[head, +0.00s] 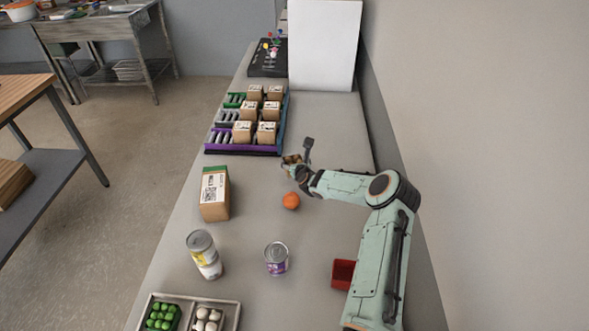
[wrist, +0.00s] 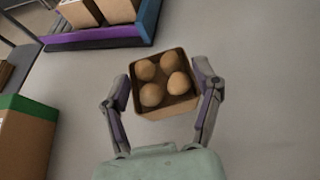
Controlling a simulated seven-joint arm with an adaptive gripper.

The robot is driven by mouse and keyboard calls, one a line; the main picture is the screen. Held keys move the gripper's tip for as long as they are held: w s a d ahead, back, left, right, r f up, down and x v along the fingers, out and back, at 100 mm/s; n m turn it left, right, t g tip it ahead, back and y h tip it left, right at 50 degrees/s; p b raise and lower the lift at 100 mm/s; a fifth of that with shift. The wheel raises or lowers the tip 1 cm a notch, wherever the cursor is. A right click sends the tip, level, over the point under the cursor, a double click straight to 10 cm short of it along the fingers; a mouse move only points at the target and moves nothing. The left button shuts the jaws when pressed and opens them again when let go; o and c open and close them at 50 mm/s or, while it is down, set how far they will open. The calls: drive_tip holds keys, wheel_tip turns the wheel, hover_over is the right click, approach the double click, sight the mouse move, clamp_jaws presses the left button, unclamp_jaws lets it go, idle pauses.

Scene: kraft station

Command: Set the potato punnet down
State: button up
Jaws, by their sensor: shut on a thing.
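The potato punnet (wrist: 165,110) is a small brown square box with several round tan potatoes in it. In the wrist view it sits between the two fingers of my gripper (wrist: 163,97), which is shut on its left and right sides. In the head view the punnet (head: 291,159) is small and partly hidden by my gripper (head: 296,165), over the grey counter (head: 330,125). I cannot tell whether its base touches the counter.
A purple-edged tray (head: 240,149) with several cartons stands left of and beyond my gripper. An orange (head: 291,201) lies close in front. Counter right of the tray is clear.

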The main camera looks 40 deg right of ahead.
drive_tip(key=shift+w+d+f, duration=0.1)
drive_tip(key=shift+w+f, duration=0.05)
drive_tip(key=shift+f, duration=0.1)
wheel_tip(320, 180, down, 3)
drive_tip(key=shift+f, duration=0.1)
drive_tip(key=o, duration=1.3)
drive_tip(key=shift+c, duration=0.2)
